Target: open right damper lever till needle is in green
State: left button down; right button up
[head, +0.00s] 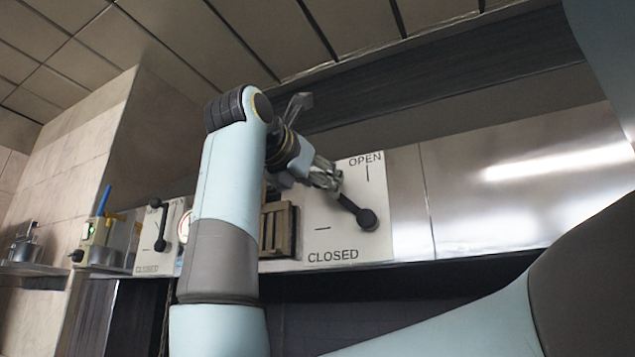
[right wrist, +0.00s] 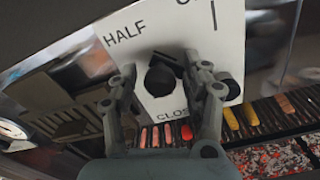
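The right damper lever (head: 352,208) is dark and sits on a white panel (head: 345,240) marked OPEN at the top and CLOSED at the bottom. It slants up and left from its round pivot, between those two marks. My right gripper (head: 331,180) is at its upper end. In the right wrist view the gripper (right wrist: 165,75) has its fingers apart on both sides of the lever's dark knob (right wrist: 160,77); gaps show beside the knob, and HALF is printed above left. A round gauge (head: 185,226) is mostly hidden behind my arm; its needle and green zone cannot be seen. My left gripper is not in view.
A second lever (head: 161,228) on a white panel stands to the left. A slatted brown piece (head: 278,230) is between the panels. A small device with a blue handle (head: 104,200) is at far left. Several food pieces (right wrist: 242,117) lie on the grill below right.

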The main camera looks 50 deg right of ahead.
notch_tip(320, 180, up, 10)
dwell(0.7)
dwell(0.5)
